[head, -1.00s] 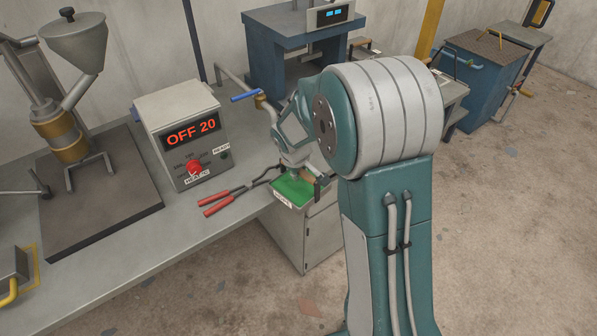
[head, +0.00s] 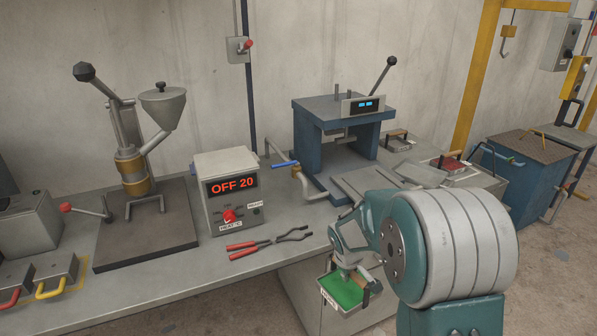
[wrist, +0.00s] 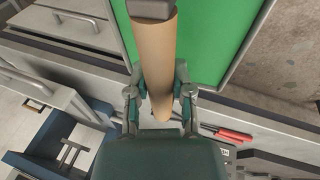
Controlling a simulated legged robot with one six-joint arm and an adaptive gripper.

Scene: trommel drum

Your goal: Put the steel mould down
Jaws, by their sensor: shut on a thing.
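My gripper (head: 352,270) is low at the right of the bench, over a green-floored tray (head: 325,293). In the wrist view my gripper (wrist: 160,82) is shut with a finger on each side of a tan round handle (wrist: 158,45). A dark grey end piece (wrist: 152,8) joins the far end of the handle. I take this to be the steel mould's handle; the rest of the mould is mostly hidden. The green tray floor (wrist: 220,35) lies behind the handle. I cannot tell whether the mould touches it.
Red-handled tongs (head: 268,243) lie on the bench (head: 190,280) beside the heater box (head: 228,190) reading OFF 20. A blue press (head: 340,130) and a blue-handled tap (head: 285,164) stand behind. A hopper machine (head: 150,170) stands left.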

